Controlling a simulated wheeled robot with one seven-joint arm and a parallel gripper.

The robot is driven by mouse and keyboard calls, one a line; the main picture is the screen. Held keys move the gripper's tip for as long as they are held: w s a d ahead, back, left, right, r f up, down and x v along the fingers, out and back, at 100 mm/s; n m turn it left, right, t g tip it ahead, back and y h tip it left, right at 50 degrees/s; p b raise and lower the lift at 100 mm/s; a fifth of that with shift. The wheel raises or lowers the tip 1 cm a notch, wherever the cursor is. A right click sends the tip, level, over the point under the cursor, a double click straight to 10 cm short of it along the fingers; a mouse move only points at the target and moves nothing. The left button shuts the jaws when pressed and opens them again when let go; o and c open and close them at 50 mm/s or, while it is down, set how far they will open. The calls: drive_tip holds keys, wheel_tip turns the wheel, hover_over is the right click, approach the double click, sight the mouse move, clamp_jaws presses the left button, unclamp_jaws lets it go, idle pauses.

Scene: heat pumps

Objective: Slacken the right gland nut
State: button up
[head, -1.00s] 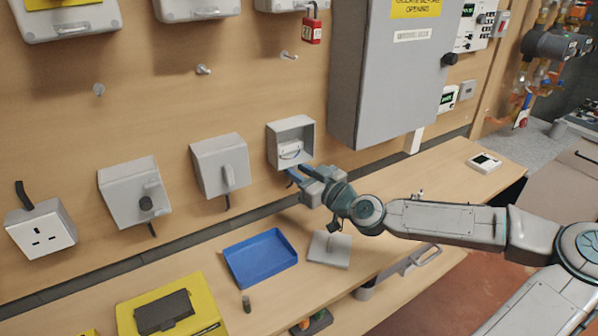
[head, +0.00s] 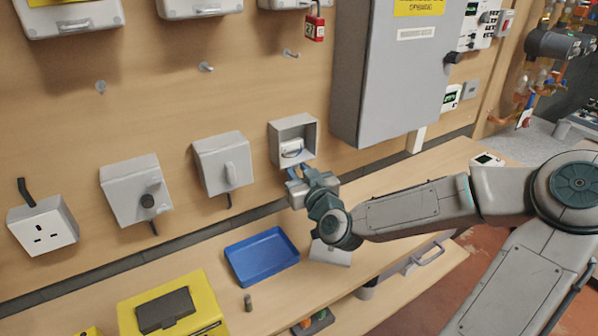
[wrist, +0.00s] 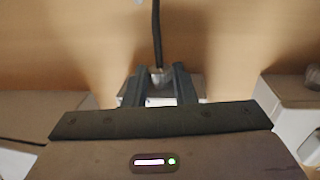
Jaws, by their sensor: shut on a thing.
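The open grey box (head: 279,153), rightmost of the row of small wall boxes, has its cover off and a white block with wire inside. My gripper (head: 298,174) is at its underside, fingers pointing up to it. In the wrist view my gripper (wrist: 158,84) is shut on the right gland nut (wrist: 157,72), a small pale piece between the fingertips. A dark cable (wrist: 157,35) runs from the nut up the picture. The box edge (wrist: 198,97) shows behind the fingers. In the head view my gripper hides the nut and cable.
A detached grey lid (head: 330,256) lies on the bench (head: 385,210), partly behind my arm. A blue tray (head: 262,275) and a yellow case (head: 206,299) lie to the left. A closed grey box (head: 210,165) is left of the open one; a large cabinet (head: 395,90) hangs to the right.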

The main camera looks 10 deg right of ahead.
drive_tip(key=shift+a+f+m+h+b, duration=0.1)
drive_tip(key=shift+a+m+h+b, duration=0.15)
drive_tip(key=shift+m+h+b, duration=0.5)
drive_tip(key=shift+a+m+h+b, duration=0.2)
drive_tip(key=shift+m+h+b, duration=0.15)
drive_tip(key=shift+h+b, duration=0.65)
drive_tip(key=m+h+b, duration=0.1)
drive_tip(key=b, duration=0.1)
drive_tip(key=m+h+b, duration=0.1)
drive_tip(key=h+b, duration=0.1)
drive_tip(key=m+h+b, duration=0.1)
drive_tip(key=b, duration=0.1)
drive_tip(key=shift+a+f+h, duration=0.1)
drive_tip(key=shift+a+h, duration=0.15)
drive_tip(key=shift+h, duration=0.1)
drive_tip(key=shift+a+m+g+h+b, duration=0.1)
drive_tip(key=shift+m+g+h+b, duration=0.7)
drive_tip(key=shift+h+b, duration=0.5)
drive_tip(key=o, duration=1)
drive_tip(key=shift+r, duration=0.3)
drive_tip(key=shift+p, duration=0.35)
